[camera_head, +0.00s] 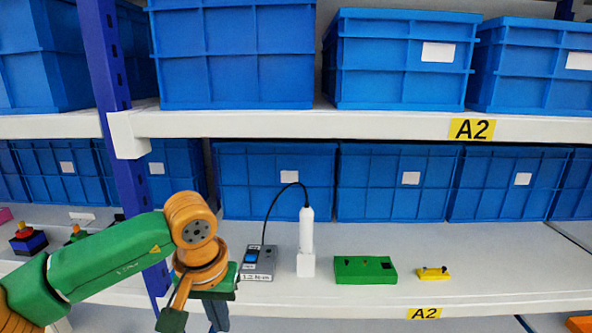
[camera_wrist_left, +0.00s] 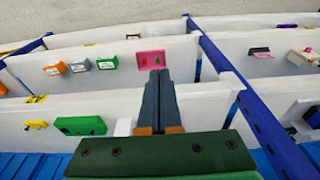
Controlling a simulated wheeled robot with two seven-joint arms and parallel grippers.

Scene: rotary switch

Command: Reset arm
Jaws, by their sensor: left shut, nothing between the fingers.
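My left gripper (camera_head: 218,318) hangs at the end of the green and orange arm, in front of the shelf's edge at the lower left. In the left wrist view its two dark fingers (camera_wrist_left: 158,78) lie together with nothing between them. On the shelf to its right stand a grey box (camera_head: 258,262) with a blue display, a white upright tool (camera_head: 306,240) in a white base with a black cable, a green box (camera_head: 365,270) with small parts on top, and a small yellow piece (camera_head: 433,273). The gripper touches none of them. My right gripper is out of view.
Blue crates (camera_head: 400,60) fill the upper shelf and the back of the lower one. A blue upright post (camera_head: 128,180) stands behind my left arm. The left wrist view also shows a pink box (camera_wrist_left: 150,58) and other coloured boxes on another shelf level.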

